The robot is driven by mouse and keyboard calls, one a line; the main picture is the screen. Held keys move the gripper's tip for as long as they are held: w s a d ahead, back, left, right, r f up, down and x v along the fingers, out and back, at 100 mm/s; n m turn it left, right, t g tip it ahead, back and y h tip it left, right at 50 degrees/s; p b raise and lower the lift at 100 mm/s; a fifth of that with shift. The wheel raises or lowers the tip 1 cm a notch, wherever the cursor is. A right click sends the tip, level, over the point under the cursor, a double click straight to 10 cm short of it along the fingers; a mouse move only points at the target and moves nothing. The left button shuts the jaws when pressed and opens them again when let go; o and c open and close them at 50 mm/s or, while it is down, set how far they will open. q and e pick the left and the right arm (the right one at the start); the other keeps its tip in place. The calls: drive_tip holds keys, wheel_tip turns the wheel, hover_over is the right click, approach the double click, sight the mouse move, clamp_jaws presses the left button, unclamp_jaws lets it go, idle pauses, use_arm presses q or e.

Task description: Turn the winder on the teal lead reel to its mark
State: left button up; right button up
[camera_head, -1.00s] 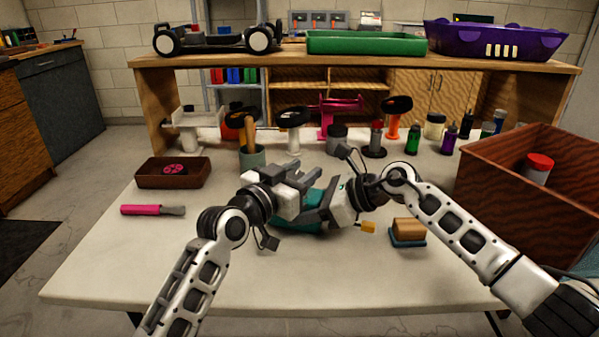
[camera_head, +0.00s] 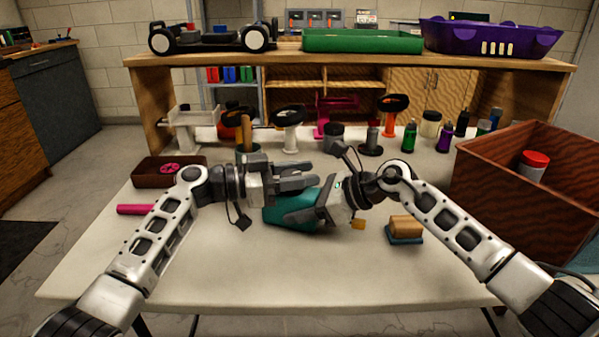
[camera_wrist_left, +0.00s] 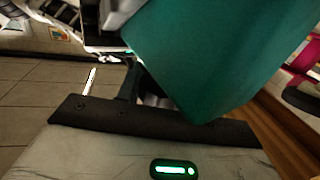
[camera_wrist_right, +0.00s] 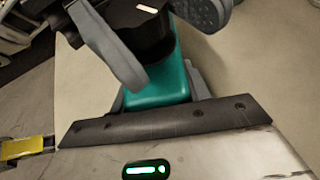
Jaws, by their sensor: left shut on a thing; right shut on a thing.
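The teal lead reel (camera_head: 290,210) is held above the table between my two grippers. My left gripper (camera_head: 303,178) comes from the left. In the right wrist view its grey fingers lie on either side of the black winder (camera_wrist_right: 134,28), shut on it. A pale bar shows on the winder's top (camera_wrist_right: 146,9); whether it lines up with a mark on the body cannot be told. The teal body also fills much of the left wrist view (camera_wrist_left: 215,50), hiding the winder there.
A wooden block on a blue base (camera_head: 405,230) sits to the right, near a brown crate (camera_head: 535,210). A dark tray (camera_head: 155,172) and pink-handled tool (camera_head: 132,209) lie left. The front table is clear.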

use_arm(q)
drive_tip(key=shift+a+f+m+g, duration=0.15)
drive_tip(key=shift+m+g, duration=1.35)
drive_tip(key=shift+g, duration=0.8)
drive_tip(key=shift+s+m+g, duration=0.25)
drive_tip(key=shift+m+g, duration=0.05)
drive_tip(key=shift+g, duration=0.3)
drive_tip(key=o, duration=1)
drive_tip(key=a, duration=0.7)
drive_tip(key=shift+w+a, duration=0.15)
drive_tip(key=shift+w, duration=0.2)
